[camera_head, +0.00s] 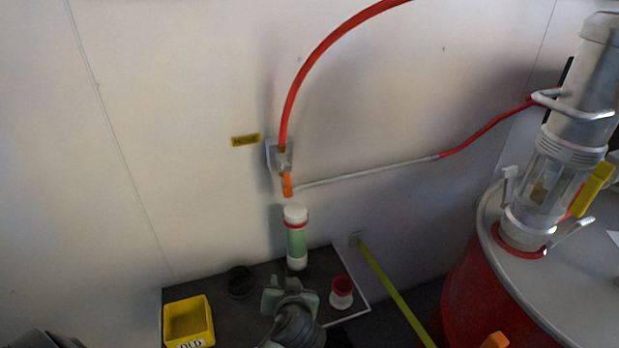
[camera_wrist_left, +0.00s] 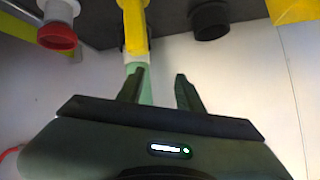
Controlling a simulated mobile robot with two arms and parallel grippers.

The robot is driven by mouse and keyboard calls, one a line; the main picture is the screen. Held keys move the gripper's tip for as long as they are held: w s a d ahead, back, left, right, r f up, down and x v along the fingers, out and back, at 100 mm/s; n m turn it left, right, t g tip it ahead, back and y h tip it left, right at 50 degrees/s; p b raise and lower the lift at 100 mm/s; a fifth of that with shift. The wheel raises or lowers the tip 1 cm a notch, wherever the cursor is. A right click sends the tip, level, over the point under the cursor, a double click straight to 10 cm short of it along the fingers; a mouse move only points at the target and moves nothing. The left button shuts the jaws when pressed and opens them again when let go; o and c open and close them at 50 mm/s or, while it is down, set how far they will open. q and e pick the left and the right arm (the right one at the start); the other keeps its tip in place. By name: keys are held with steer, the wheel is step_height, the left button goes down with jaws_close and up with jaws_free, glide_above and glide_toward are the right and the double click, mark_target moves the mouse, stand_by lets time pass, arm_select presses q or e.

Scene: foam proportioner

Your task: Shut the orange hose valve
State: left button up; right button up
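The orange valve handle (camera_head: 287,185) hangs straight down below a metal fitting (camera_head: 281,158) on the wall, at the lower end of the red hose (camera_head: 318,58). My left gripper (camera_head: 283,283) is low in the head view, over the dark shelf and well below the handle. In the left wrist view its two fingers (camera_wrist_left: 159,82) stand apart with nothing clearly held between them. A green tube (camera_head: 297,245) with a white cap stands between gripper and handle in the head view. The handle cannot be made out in the wrist view. My right gripper is not in view.
The dark shelf (camera_head: 222,313) holds a yellow bin (camera_head: 188,320), a black cup (camera_head: 240,281) and a red-and-white cup (camera_head: 341,292). A red drum (camera_head: 475,290) with a clear-and-metal pump (camera_head: 565,150) stands right. A thin hose (camera_head: 375,169) crosses the wall.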

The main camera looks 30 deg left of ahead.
mark_target(288, 183)
arm_select(q)
steer(key=w+a+r+n+t+y, duration=0.1)
steer(key=w+r+n+t+y, duration=0.15)
steer(key=w+r, duration=0.45)
steer(key=w+r+n+t+y, duration=0.1)
steer(key=w+r+n+y, duration=0.2)
steer(key=r, duration=0.9)
steer(key=shift+m+y, duration=0.25)
steer(key=shift+y, duration=0.1)
steer(key=x, duration=0.2)
steer(key=p+x, duration=0.1)
steer(key=x, duration=0.2)
steer(key=shift+s+a+f+p, duration=0.1)
steer(key=shift+a+p, duration=0.3)
steer(key=shift+a, duration=0.15)
steer(key=shift+w+a+f, duration=0.15)
steer(key=shift+w+a, duration=0.3)
steer(key=shift+a, duration=0.05)
jaws_close()
